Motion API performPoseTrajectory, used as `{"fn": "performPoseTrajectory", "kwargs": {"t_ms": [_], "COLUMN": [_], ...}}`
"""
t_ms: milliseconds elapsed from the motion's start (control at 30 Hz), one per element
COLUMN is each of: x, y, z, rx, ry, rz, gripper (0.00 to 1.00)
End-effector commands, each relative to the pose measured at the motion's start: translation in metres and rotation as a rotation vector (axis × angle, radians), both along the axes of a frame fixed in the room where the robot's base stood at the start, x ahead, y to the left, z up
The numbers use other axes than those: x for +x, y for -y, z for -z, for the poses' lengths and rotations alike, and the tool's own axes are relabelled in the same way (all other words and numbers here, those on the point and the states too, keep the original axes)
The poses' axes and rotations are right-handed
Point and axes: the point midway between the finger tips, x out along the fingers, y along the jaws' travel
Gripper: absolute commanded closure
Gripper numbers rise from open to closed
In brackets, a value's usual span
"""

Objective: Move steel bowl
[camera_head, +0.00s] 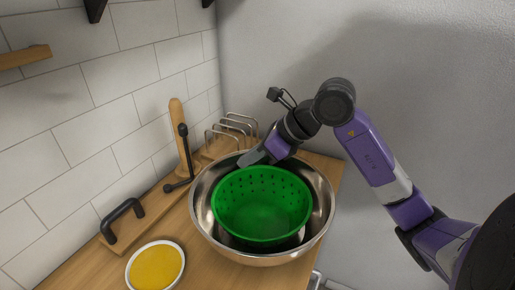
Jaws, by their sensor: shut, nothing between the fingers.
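A large steel bowl (318,227) stands on the wooden counter, near its right edge. A green colander (262,213) with holes sits inside the bowl. Part of another dark-and-light round shape shows under the colander in the bowl, too hidden to name. My gripper (247,160) reaches in from the right and is over the bowl's back rim, just behind the colander's rim. It is shut with nothing in it. I cannot tell whether it touches the bowl or the colander.
A white dish with yellow contents (156,267) stands at the front left. A wire rack (232,128), a wooden board with a black handle (122,219) and a black stand (184,150) are along the tiled wall. A grey wall closes the right side.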

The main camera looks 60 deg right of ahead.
Motion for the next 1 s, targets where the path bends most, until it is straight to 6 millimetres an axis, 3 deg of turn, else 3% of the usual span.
{"fn": "performPoseTrajectory", "kwargs": {"t_ms": [200, 433, 1000], "x": [0.029, 0.059, 0.07], "y": [-0.006, -0.01, -0.012], "z": [0.029, 0.025, 0.028], "rx": [0.003, 0.0, -0.001], "ry": [-0.001, 0.001, 0.0], "rz": [-0.001, -0.001, -0.001], "gripper": [1.0, 1.0, 1.0]}}
